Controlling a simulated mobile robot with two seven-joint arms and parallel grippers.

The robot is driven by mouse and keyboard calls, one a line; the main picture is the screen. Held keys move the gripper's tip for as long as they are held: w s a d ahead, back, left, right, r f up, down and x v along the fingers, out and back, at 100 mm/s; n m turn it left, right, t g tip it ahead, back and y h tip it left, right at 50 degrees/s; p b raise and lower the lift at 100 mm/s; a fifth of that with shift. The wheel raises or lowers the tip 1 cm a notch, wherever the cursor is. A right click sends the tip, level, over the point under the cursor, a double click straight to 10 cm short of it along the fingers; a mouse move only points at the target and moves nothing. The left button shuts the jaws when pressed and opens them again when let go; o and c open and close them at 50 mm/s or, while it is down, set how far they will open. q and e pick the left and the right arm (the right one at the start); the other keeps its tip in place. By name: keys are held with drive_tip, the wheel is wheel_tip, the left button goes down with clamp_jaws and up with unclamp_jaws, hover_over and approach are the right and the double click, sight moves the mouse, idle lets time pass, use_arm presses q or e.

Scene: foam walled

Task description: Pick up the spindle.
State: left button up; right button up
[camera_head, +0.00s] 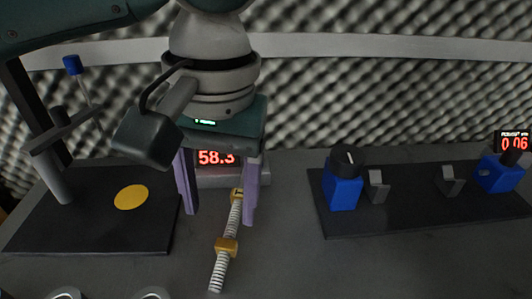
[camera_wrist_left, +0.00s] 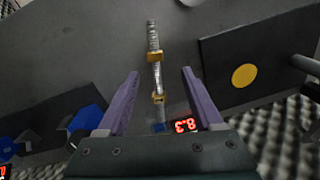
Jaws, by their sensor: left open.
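The spindle is a pale ribbed rod (camera_head: 219,271) with two yellow-orange collars, lying on the grey table and pointing away from me. It also shows in the wrist view (camera_wrist_left: 153,38), running lengthwise between the fingers. My left gripper (camera_head: 220,217) is open, with two purple fingers pointing down around the far part of the rod. In the wrist view the left gripper (camera_wrist_left: 160,72) has clear gaps on both sides of the rod, and nothing is held. I cannot tell how high the fingertips are above the table. My right gripper is not in view.
A grey box with a red display (camera_head: 216,158) stands behind the gripper. A dark plate (camera_head: 95,232) with a yellow disc (camera_head: 131,197) and a post is at left. A dark board (camera_head: 400,218) with blue blocks (camera_head: 342,192) is at right. Grey foam covers the back wall.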

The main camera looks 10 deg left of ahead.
sight(226, 243)
use_arm(q)
drive_tip(key=f, duration=0.3)
drive_tip(key=s+f+b, duration=0.1)
drive_tip(key=f, duration=0.1)
drive_tip(key=shift+d+f, duration=0.2)
drive_tip(key=shift+f, duration=0.05)
drive_tip(key=shift+a+f, duration=0.1)
drive_tip(key=shift+f, duration=0.4)
clamp_jaws()
drive_tip(key=shift+w+r, duration=0.1)
